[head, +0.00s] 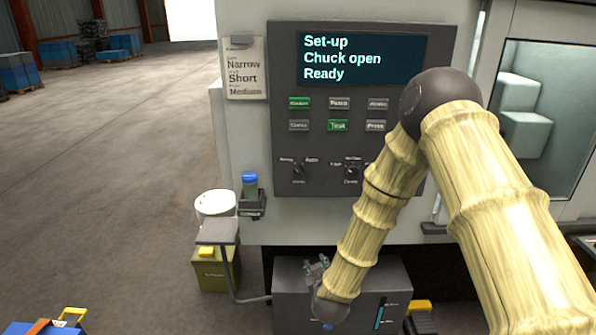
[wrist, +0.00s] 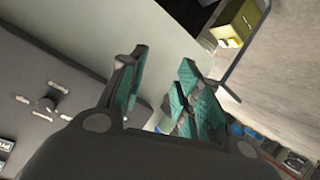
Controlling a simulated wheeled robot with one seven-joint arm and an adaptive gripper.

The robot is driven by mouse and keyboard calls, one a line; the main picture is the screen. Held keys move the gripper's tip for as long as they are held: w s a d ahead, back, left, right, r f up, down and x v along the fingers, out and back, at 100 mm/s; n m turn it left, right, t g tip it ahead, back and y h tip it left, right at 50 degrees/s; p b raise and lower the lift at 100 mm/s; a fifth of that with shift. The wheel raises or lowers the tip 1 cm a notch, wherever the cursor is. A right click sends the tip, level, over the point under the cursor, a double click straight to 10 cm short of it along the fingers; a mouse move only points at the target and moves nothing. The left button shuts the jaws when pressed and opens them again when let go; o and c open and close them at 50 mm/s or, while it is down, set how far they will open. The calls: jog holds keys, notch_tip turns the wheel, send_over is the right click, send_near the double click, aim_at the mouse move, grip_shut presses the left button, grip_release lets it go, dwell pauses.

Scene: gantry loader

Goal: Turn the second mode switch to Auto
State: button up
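The grey control panel (head: 283,140) carries two dark rotary switches below its buttons. The left switch (head: 298,171) has small labels around it, one seeming to read Auto at its upper right. The second switch (head: 351,172) is to its right, close beside my arm, with labels too small to read surely. Both pointer directions are hard to tell. My gripper (head: 318,268) is below the panel, in front of the lower grey box, apart from both switches. In the wrist view its teal-padded fingers (wrist: 164,65) are apart and empty. One dark knob (wrist: 46,103) shows at left there; which switch is unclear.
The display (head: 362,60) reads Set-up, Chuck open, Ready. A blue-capped item (head: 250,184) sits in a holder left of the panel. A white bucket (head: 215,203) and a yellow-green box (head: 212,276) stand lower left. My arm covers the panel's lower right.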

aim_at(297, 171)
jog(key=w+a+r+t, duration=0.2)
jog(key=w+r, duration=0.2)
jog(key=r, duration=0.3)
jog(key=w+a+r+t+h, duration=0.1)
jog(key=w+a+r, duration=0.15)
jog(key=r, duration=0.45)
jog(key=w+a+r+t, duration=0.2)
jog(key=w+r, duration=0.2)
jog(key=r, duration=0.3)
jog(key=shift+n, duration=0.4)
jog(key=w+p, duration=0.2)
jog(key=w, duration=0.3)
jog(key=w+p, duration=0.3)
jog(key=w, duration=0.2)
jog(key=shift+w+d+f, duration=0.15)
jog(key=shift+w+d, duration=0.05)
jog(key=shift+w, duration=0.1)
grip_shut()
